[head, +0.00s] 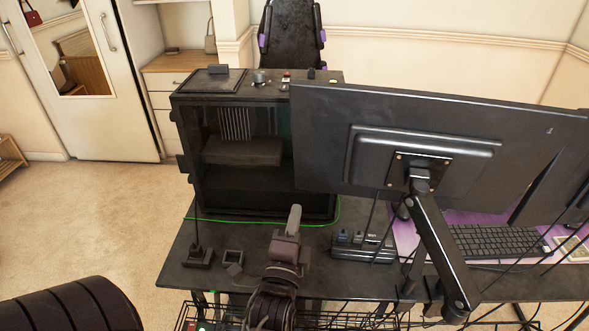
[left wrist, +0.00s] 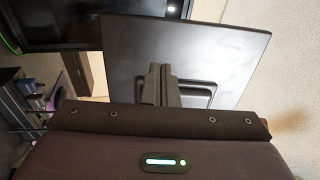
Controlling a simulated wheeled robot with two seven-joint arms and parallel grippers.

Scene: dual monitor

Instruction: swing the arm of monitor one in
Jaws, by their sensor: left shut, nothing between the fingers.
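A large black monitor (head: 330,130) shows from behind above the desk, its screen facing away. Its black jointed arm (head: 441,250) runs from the mount plate on its back down to the front right of the desk. A second dark monitor (head: 558,165) is partly cut off at the right; I cannot tell which is monitor one. My left gripper (head: 295,215) is shut and empty over the desk's front part, left of the monitor arm and apart from it. In the left wrist view, its fingers (left wrist: 160,80) overlap a dark panel (left wrist: 205,40). My right gripper is not in view.
A black PC case (head: 255,190) stands behind my left gripper. A small power strip (head: 362,246) and hanging cables lie between gripper and monitor arm. A keyboard (head: 490,241) is at the right. A black chair (head: 291,35) stands behind the desk.

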